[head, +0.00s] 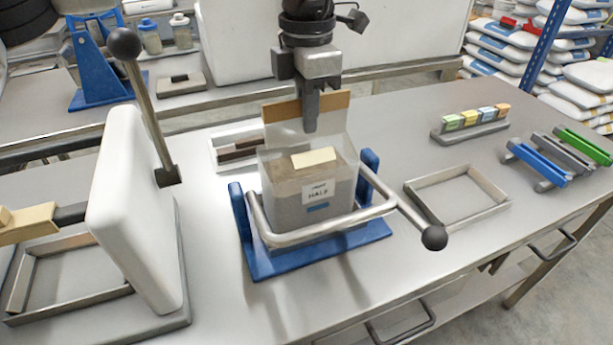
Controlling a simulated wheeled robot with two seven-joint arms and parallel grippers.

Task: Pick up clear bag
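The clear bag (335,172) stands upright in a blue cradle (315,258). It holds grey-brown material, with a pale tag and a white label on its front and a brown strip (282,112) along its top edge. A metal bar (335,231) of the cradle crosses in front of its lower part. My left gripper (310,125) points down from above at the top of the bag. One finger shows in front of the strip and the clear upper part. The other finger is hidden, so I cannot tell if it grips the bag. My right gripper is not in view.
A white upright panel (130,215) and a black-knobbed lever (150,100) stand left of the cradle. A black ball handle (434,237) juts out at its right. An empty metal frame (460,200), a block rack (470,125) and coloured clamps (550,160) lie farther right.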

